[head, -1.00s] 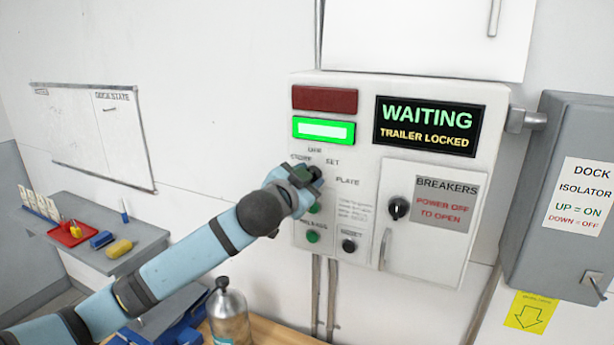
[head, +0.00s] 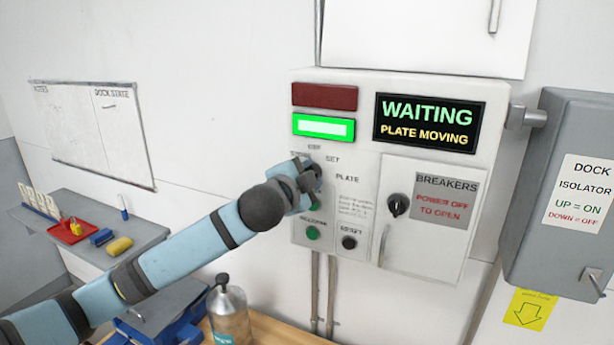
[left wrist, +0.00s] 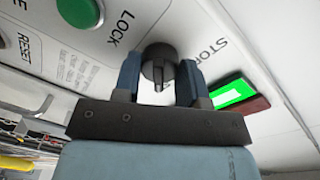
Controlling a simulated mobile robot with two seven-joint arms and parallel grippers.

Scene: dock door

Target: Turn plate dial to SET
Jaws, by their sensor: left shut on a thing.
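The plate dial is a dark round knob (left wrist: 158,66) between the two fingers in the left wrist view. My left gripper (head: 308,176) is shut on it at the panel. In the head view the gripper largely hides the dial, so its pointer cannot be read there. The display (head: 428,122) reads WAITING, PLATE MOVING. The green lamp (head: 323,128) is lit and the red one (head: 324,96) is dark. My right gripper is not in view.
A green button (head: 312,233) and a black RESET button (head: 349,242) sit below the dial. The breaker door (head: 430,240) with its black knob is to the right. A bottle (head: 228,314) stands on the wooden bench below my arm.

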